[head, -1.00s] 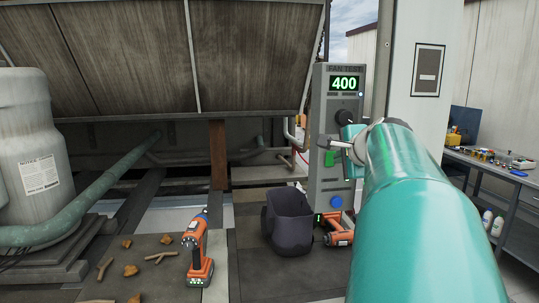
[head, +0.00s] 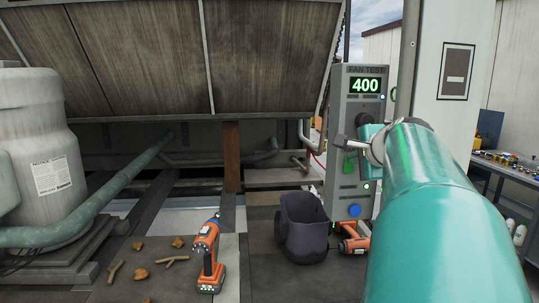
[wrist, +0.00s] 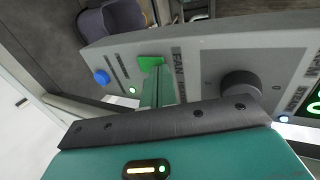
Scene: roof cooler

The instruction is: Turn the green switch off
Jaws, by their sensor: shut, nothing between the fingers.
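The green switch (head: 349,165) is on the front of the grey FAN TEST panel (head: 340,195), below the lit display reading 400 (head: 365,86). In the wrist view the green switch (wrist: 151,62) shows just beyond my fingertips. My gripper (head: 338,140) is shut and empty, its tip a little above and left of the switch in the head view. In the wrist view the shut fingers (wrist: 156,72) point at the switch and partly cover it. I cannot tell whether they touch it. A green light (wrist: 132,90) is lit near the switch.
A blue button (head: 354,210) sits lower on the panel and a dark knob (wrist: 240,86) sits on the other side of the switch. A dark bin (head: 303,235) and an orange drill (head: 355,240) stand at its foot. Another drill (head: 208,258) stands left.

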